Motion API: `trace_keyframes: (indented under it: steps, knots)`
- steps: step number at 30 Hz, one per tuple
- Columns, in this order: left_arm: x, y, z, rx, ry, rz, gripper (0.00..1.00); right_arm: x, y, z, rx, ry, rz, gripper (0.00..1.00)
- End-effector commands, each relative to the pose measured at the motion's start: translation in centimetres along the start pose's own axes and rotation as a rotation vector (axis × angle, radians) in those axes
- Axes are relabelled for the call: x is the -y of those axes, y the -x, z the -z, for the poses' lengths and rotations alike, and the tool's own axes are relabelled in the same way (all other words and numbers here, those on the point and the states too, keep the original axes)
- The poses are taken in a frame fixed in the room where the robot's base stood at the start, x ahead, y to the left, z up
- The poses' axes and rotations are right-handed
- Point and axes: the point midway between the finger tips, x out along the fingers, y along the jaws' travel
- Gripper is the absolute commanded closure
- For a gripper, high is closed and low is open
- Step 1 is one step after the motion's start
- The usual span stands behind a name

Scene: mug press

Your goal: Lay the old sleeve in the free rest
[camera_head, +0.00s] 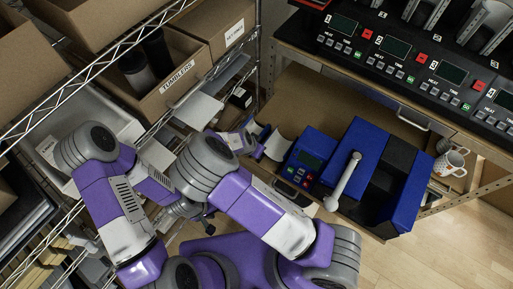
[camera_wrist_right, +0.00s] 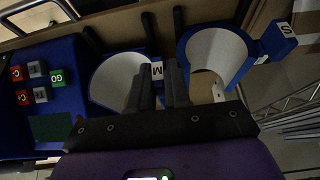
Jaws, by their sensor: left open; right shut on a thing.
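In the right wrist view, my right gripper (camera_wrist_right: 164,68) is shut on the blue tab marked M of a blue sleeve (camera_wrist_right: 118,75) with a pale curved inside. A second blue sleeve (camera_wrist_right: 222,52), with a tab marked S, lies to its right. Black rods (camera_wrist_right: 150,34) stand behind and between the two sleeves. I cannot tell whether the M sleeve touches its support. In the head view, a pale sleeve (camera_head: 277,147) shows left of the press; my right arm partly hides that area. My left gripper (camera_head: 207,220) is open near my body, with nothing visible in it.
Wire shelves with a tumblers box (camera_head: 178,75) line the left. Control units (camera_head: 395,50) sit behind; mugs (camera_head: 450,163) stand at right.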

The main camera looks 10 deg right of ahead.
Motion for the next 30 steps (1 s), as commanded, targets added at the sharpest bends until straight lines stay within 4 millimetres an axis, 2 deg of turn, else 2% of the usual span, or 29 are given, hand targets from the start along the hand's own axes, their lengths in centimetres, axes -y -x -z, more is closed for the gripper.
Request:
trace_keyframes:
  steps: [9,20,21,24,27,30]
  knots:
    - [0.7,-1.7,0.1,0.000,0.000,0.000,0.57,0.1,-1.8,-0.8,-0.001,0.000,0.001,1.00]
    - [0.7,-1.8,0.1,0.000,0.000,0.000,0.57,0.1,-1.9,-0.9,-0.001,0.000,0.001,1.00]
    - [0.7,-1.8,0.1,0.000,0.000,0.000,0.57,0.1,-1.9,-0.9,-0.001,0.000,0.001,0.81]
    - [0.7,-1.8,0.1,0.000,0.000,0.000,0.57,0.1,-1.9,-0.9,-0.001,0.000,0.001,0.66]
    - [0.7,-1.8,0.1,0.000,0.000,0.000,0.57,0.1,-1.9,-0.9,-0.001,0.000,0.001,0.53]
    - [0.7,-1.8,0.1,0.000,0.000,0.000,0.57,0.1,-1.9,-0.9,-0.001,0.000,0.001,0.53]
